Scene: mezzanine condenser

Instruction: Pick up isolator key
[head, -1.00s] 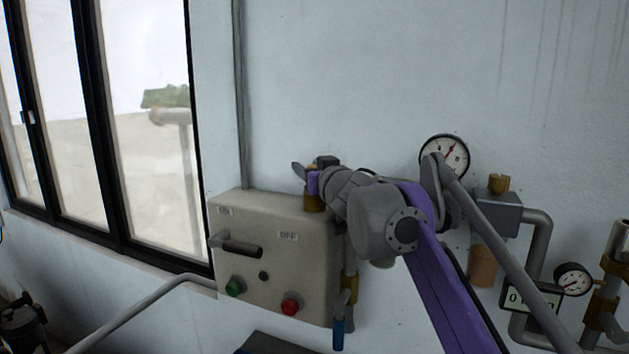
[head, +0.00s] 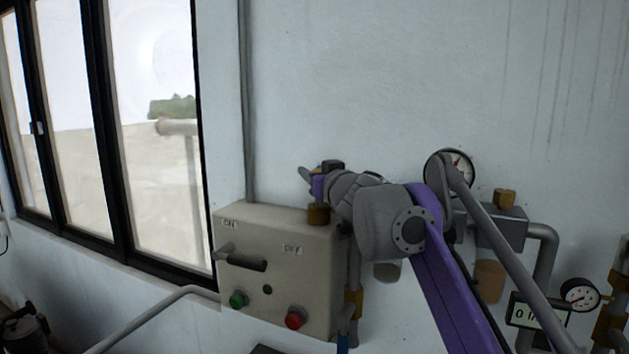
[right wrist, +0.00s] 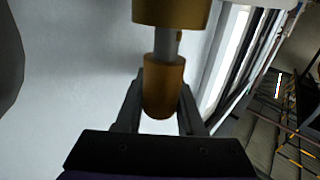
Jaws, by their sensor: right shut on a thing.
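In the right wrist view, an orange-brown cylinder that looks like the handle of the isolator key (right wrist: 163,88) sits between my gripper's two dark fingers. A grey shaft leads from it to a wider brass piece (right wrist: 172,10) at the top edge. My right gripper (head: 308,179) is shut on the key, just above the grey control box (head: 275,225). In the head view the key is mostly hidden by the gripper. A brass cylinder (head: 318,214) stands on the box top below the gripper. I cannot tell whether the shaft touches it. My left gripper is out of view.
The box front carries a dark lever (head: 245,260), a green button (head: 239,299) and a red button (head: 296,318). Gauges (head: 579,294) and pipes (head: 546,255) fill the wall at right. A window (head: 155,180) is at left. The wall above is clear.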

